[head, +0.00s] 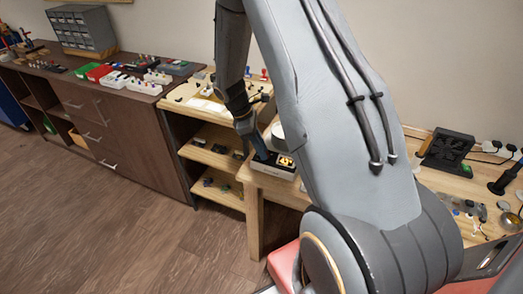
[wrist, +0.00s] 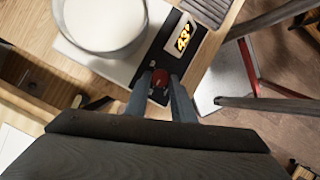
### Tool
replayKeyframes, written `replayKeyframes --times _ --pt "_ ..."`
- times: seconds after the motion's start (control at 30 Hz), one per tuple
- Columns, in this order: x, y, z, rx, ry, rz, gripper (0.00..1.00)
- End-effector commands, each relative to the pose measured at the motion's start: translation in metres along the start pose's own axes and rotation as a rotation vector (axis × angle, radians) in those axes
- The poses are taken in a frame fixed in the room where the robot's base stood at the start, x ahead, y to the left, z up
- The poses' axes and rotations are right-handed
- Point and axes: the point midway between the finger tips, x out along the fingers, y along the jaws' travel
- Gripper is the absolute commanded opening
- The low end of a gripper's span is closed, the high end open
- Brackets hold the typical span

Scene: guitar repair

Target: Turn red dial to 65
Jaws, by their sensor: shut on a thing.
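The red dial (wrist: 161,77) sits on a dark-topped device (wrist: 152,62) in the wrist view. My gripper (wrist: 160,84) is shut on the dial, with one grey finger on each side of it. A lit yellow display (wrist: 184,40) on the device shows tilted digits that look like 43. In the head view the device (head: 272,171) stands at the left end of a wooden table, and my gripper (head: 261,152) reaches down onto it. The dial itself is hidden there.
A round pale vessel (wrist: 103,22) stands close beside the device. A wooden shelf unit (head: 208,155) and a dark brown cabinet (head: 110,125) stand to the left. A black fan-like unit (head: 449,150) is on the table at right. The wooden floor (head: 120,235) in front is clear.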

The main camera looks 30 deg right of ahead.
Motion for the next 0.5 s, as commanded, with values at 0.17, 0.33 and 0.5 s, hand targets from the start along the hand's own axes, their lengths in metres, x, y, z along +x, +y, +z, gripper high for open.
replayKeyframes --times 0.17,0.33,0.5 --pt "0.001 0.003 0.0003 0.158 0.011 -0.065 0.0" --pt "0.0014 0.0048 0.0013 0.307 0.021 -0.127 0.0" --pt "0.0017 0.006 0.0023 0.455 0.03 -0.19 0.0"
